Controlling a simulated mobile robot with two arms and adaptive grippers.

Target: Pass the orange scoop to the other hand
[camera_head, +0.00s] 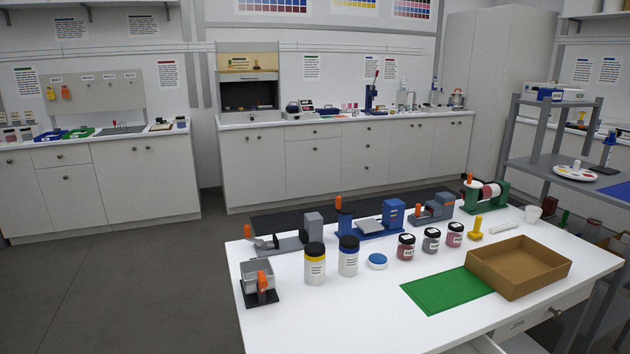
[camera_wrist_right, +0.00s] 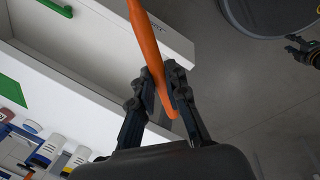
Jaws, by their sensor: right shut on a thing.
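The orange scoop (camera_wrist_right: 149,45) shows in the right wrist view as a long orange shaft running from the top edge down between the fingers. Its upper end is cut off by the frame. My right gripper (camera_wrist_right: 160,88) is shut on it, over the floor beside the white table. Dark gripper fingers, apparently my left gripper (camera_wrist_right: 304,50), show at the right edge of the right wrist view, apart from the scoop and partly cut off. Whether they are open is unclear. Neither gripper shows clearly in the head view.
The white table (camera_head: 370,315) holds a green mat (camera_head: 447,290), a brown tray (camera_head: 560,265), a yellow-banded jar (camera_head: 315,265), a blue-lidded jar (camera_head: 348,258), several small jars and bench devices. A drawer (camera_head: 530,322) is at the table's front. Grey floor (camera_head: 110,290) is clear at left.

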